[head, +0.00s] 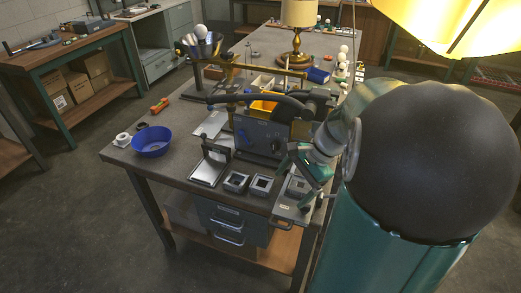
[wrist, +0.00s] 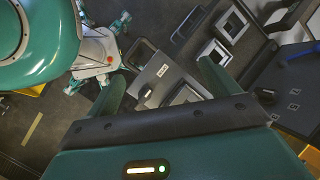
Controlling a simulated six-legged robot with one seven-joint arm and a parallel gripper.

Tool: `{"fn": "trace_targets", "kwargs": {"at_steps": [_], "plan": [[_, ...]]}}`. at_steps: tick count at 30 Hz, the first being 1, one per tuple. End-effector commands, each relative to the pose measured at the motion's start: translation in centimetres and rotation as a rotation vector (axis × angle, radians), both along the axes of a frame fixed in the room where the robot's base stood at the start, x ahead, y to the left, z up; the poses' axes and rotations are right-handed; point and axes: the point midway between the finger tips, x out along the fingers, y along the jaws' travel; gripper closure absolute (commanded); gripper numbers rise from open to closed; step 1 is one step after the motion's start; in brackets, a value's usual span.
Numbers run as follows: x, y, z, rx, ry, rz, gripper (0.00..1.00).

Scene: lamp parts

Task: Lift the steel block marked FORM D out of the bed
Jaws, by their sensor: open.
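A grey steel bed with a white label and a handle lies at the front corner of the bench in the head view (head: 288,211); it also shows in the wrist view (wrist: 140,82). A square steel block with a hollow middle (wrist: 188,94) sits on the bed, partly hidden behind my gripper's body. It also shows in the head view (head: 297,187). I cannot read FORM D on it. My gripper (wrist: 160,72) is open over the bed, its two green fingers apart and nothing held between them. In the head view my gripper (head: 308,178) partly covers the bed.
Two similar square frames (head: 236,182) (head: 261,185) stand left of the bed. A grey machine with a black lever (head: 262,132) stands close behind. A blue bowl (head: 151,141) is at the left.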

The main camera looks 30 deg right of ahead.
Motion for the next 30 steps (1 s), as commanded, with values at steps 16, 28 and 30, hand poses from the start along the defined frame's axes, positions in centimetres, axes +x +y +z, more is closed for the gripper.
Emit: {"fn": "trace_targets", "kwargs": {"at_steps": [16,28,30], "plan": [[-5.0,-15.2,-2.7,0.632,-0.094,-0.743,0.13],[-2.3,-13.5,-4.9,0.679,-0.107,-0.779,0.13],[-1.3,-12.8,-5.5,0.677,-0.107,-0.779,0.13]]}}
